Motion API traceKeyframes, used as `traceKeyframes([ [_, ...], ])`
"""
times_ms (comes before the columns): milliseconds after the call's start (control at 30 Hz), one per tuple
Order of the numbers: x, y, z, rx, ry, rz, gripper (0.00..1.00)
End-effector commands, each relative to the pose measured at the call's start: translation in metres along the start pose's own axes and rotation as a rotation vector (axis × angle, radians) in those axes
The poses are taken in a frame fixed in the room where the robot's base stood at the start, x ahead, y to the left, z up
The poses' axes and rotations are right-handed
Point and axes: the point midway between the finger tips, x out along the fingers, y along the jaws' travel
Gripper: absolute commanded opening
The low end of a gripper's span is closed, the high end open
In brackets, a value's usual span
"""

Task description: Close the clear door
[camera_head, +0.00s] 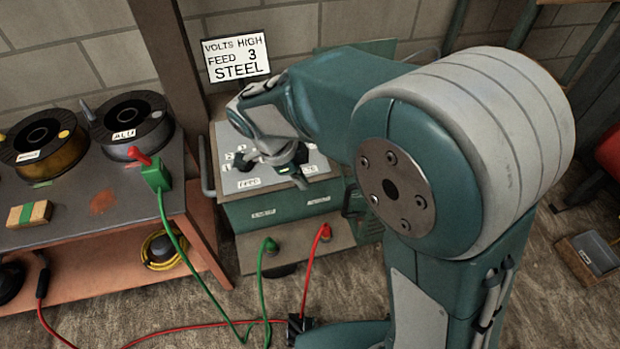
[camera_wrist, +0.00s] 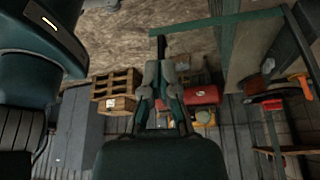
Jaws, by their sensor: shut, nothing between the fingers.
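A teal machine with a grey sloped control panel (camera_head: 240,180) stands beside the bench, under a sign reading "VOLTS HIGH FEED 3 STEEL". A teal panel or lid edge (camera_head: 358,47) rises behind it, partly hidden by my arm. I cannot make out a clear door for certain in either view. My gripper (camera_head: 289,168) is over the machine's control panel and hides part of it; I cannot tell whether it touches. In the wrist view my gripper (camera_wrist: 161,72) is shut and empty, with a green-framed edge (camera_wrist: 215,20) just beyond its tips.
A bench (camera_head: 85,210) on the left carries a copper-coloured spool (camera_head: 62,158), a grey spool (camera_head: 140,140) and a green clamp (camera_head: 156,178). Green and red cables (camera_head: 263,262) run from the machine's front across the floor. Wooden crates (camera_wrist: 116,85) show in the wrist view.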

Motion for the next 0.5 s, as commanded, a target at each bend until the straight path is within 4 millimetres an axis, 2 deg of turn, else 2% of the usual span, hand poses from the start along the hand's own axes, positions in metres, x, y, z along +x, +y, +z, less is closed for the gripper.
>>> traceKeyframes([
  [100, 0.024, 0.001, -0.002, -0.002, 0.002, 0.004, 0.00],
  [367, 0.073, 0.001, -0.002, -0.001, 0.000, 0.004, 0.00],
  [500, 0.079, 0.000, -0.023, 0.002, -0.001, 0.000, 0.00],
])
